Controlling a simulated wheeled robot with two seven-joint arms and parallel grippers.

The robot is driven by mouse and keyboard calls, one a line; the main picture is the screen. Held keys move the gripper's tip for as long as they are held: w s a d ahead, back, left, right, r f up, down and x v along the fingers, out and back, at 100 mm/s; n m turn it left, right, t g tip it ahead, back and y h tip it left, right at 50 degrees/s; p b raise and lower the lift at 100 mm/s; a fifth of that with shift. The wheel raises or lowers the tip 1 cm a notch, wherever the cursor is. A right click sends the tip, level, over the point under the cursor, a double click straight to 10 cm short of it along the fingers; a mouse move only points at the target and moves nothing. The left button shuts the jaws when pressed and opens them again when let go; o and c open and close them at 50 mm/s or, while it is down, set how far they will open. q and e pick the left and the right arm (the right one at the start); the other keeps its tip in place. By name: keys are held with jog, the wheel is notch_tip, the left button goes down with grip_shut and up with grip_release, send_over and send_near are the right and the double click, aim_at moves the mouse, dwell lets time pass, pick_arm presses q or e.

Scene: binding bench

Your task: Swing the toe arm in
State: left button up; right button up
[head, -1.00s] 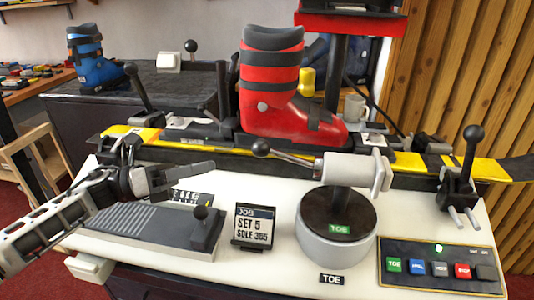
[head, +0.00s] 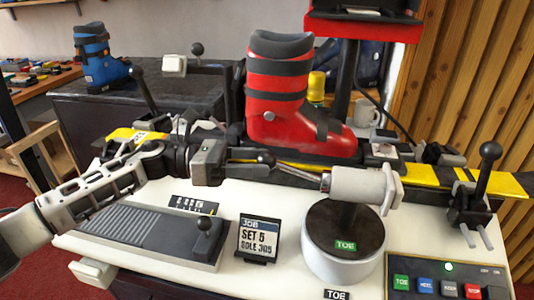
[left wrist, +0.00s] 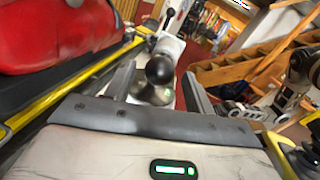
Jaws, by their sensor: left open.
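The toe arm (head: 362,186) is a white cylinder on a dark-topped round turret (head: 344,229) labelled TOE. Its metal rod (head: 300,172) points left and ends in a black ball knob (head: 266,158). My left gripper (head: 243,160) is open, pointing right at the knob. In the left wrist view the knob (left wrist: 159,70) shows between the two open fingers, with a gap on each side; how deep it sits between them I cannot tell. My right gripper is not in view.
A red ski boot (head: 276,95) stands on the yellow-and-black ski (head: 420,174) just behind the knob. A job card (head: 258,239), a grey pedal-like block (head: 150,232) and a button panel (head: 448,283) sit on the white bench top in front. A black-knobbed lever (head: 486,180) stands at the right.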

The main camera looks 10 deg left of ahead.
pick_arm(q)
jog(key=shift+w+d, duration=0.15)
jog(key=shift+d, duration=0.5)
jog(key=shift+w+d, duration=0.15)
jog(key=shift+d, duration=0.45)
grip_shut()
